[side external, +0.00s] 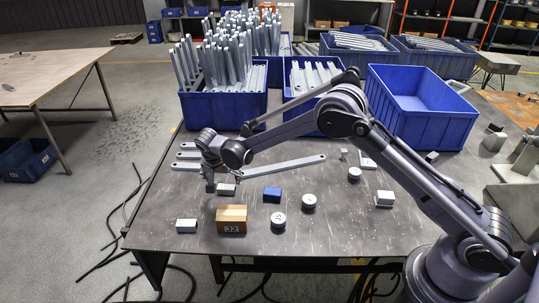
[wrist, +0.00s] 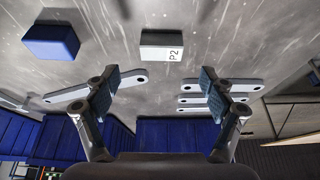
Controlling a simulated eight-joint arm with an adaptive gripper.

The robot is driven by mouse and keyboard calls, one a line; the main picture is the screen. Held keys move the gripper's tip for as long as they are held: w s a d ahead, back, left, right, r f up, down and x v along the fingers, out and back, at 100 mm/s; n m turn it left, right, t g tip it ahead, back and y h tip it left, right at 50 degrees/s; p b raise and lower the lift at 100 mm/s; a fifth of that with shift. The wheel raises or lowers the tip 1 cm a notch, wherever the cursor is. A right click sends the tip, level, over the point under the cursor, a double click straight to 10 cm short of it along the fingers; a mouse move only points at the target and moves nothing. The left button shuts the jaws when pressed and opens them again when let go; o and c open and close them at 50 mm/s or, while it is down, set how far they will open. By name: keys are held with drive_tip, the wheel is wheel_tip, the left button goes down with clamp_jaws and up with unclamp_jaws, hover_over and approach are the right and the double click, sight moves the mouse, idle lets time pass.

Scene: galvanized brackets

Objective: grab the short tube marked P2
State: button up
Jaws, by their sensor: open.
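In the side external view my gripper (side external: 216,181) is low over the table.
A blue block (side external: 272,194) and a wooden block marked 32 (side external: 231,218) are near. Long flat brackets (side external: 290,163) lie behind. Round pieces (side external: 279,220) and another small grey piece (side external: 186,226) are scattered in front. Blue bins (side external: 222,108) line the back.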

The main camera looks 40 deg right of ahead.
sight(226, 187)
drive_tip(key=shift+x, duration=3)
drive_tip(key=c, duration=1.3)
